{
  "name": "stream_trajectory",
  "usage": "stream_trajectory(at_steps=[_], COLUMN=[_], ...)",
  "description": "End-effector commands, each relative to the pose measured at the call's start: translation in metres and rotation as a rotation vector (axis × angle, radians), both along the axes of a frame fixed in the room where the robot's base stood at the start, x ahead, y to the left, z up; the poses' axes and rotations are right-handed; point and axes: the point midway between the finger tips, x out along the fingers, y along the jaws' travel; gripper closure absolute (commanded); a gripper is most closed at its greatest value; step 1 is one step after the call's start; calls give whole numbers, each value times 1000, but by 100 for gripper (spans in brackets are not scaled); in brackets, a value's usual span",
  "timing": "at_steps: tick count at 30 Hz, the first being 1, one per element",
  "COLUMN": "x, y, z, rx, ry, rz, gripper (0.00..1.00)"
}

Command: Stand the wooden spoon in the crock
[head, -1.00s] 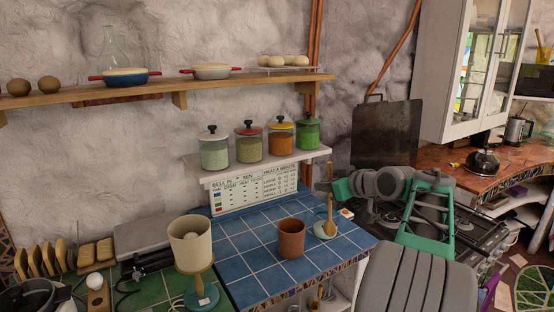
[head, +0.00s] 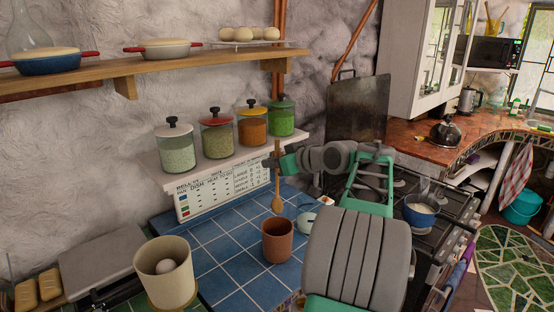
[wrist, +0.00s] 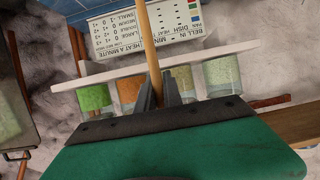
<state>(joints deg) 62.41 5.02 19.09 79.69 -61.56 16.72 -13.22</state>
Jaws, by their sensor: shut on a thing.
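The wooden spoon (head: 277,187) hangs upright, bowl end down. My gripper (head: 277,162) is shut on the upper part of its handle. The terracotta-brown crock (head: 277,243) stands upright on the blue tiled counter. In the head view the spoon's bowl shows just above the crock's far rim, apart from it; its exact depth relative to the opening is unclear. In the wrist view the handle (wrist: 148,45) runs between the dark fingers of my gripper (wrist: 153,96); the crock does not show there.
A pale spoon rest (head: 306,222) lies right of the crock. A cream pot holding an egg (head: 166,273) stands front left. Lidded glass jars (head: 216,136) line the low shelf behind. The stove (head: 440,222) is to the right. Blue tiles (head: 232,262) left of the crock are bare.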

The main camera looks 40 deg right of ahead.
Motion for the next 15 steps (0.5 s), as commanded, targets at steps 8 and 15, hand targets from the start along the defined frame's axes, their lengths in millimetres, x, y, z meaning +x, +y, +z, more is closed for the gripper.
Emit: stream_trajectory(at_steps=[8, 15], x=[0, 0], y=[0, -1], z=[-34, -59], rx=[2, 0], ry=[0, 0], rz=[-1, -2], gripper=[100, 100])
